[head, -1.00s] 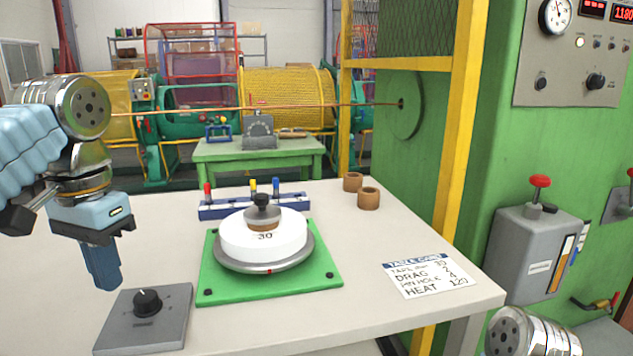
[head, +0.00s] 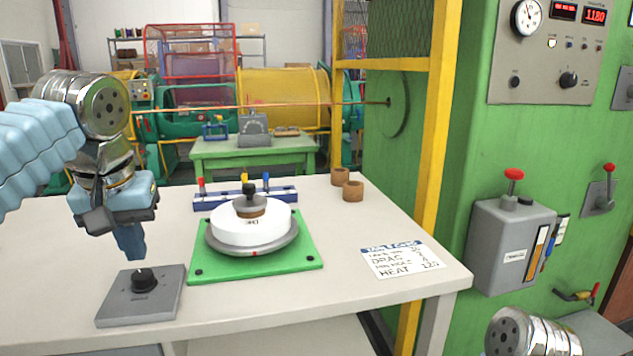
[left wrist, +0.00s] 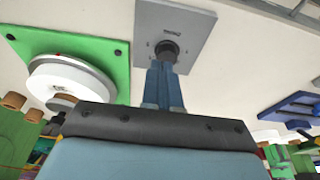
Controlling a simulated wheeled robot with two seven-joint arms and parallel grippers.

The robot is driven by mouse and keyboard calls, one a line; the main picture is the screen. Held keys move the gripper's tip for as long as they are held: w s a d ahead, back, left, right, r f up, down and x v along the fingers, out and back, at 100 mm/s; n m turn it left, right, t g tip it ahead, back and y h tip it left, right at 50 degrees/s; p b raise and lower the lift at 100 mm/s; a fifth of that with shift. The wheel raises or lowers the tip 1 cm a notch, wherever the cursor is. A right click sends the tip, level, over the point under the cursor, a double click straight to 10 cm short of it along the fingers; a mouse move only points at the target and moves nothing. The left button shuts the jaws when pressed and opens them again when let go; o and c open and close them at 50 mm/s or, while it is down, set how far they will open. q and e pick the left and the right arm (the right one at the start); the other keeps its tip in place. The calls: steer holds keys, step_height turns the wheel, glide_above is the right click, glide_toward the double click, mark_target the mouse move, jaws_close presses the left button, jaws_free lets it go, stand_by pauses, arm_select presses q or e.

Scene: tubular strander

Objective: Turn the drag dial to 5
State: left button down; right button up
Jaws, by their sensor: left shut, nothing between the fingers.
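A black dial knob (head: 143,279) stands on a grey square plate (head: 165,303) at the table's front left. Its printed label is too small to read in the head view. In the left wrist view the knob (left wrist: 167,48) is just beyond my fingertips. My left gripper (head: 133,254) points down with its fingers shut and empty. It is above the knob, and a small gap shows in the head view. My right arm shows only as a metal joint at the lower right; its gripper is out of view.
A green board (head: 215,270) with a white spool (head: 250,230) lies right of the dial. A table card (head: 402,259) lies at the right edge. A blue rack (head: 235,200) with colored pins and two brown rings (head: 353,190) stand behind. A green machine (head: 440,230) stands right.

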arm_select(q)
steer(key=b, duration=0.2)
glide_above(141, 297)
steer(key=d, duration=0.1)
steer(key=f, duration=0.5)
steer(key=shift+s+d, duration=0.15)
steer(key=shift+s, duration=0.05)
steer(key=shift+f, duration=0.35)
steer(key=shift+s+d+f, duration=0.1)
steer(key=shift+f, duration=0.25)
steer(key=shift+s+a, duration=0.15)
steer(key=shift+a, duration=0.5)
steer(key=shift+a+r+p, duration=0.3)
steer(key=shift+a+p, duration=0.35)
steer(key=shift+p, duration=0.05)
steer(key=shift+a, duration=0.1)
steer(key=shift+s, duration=0.1)
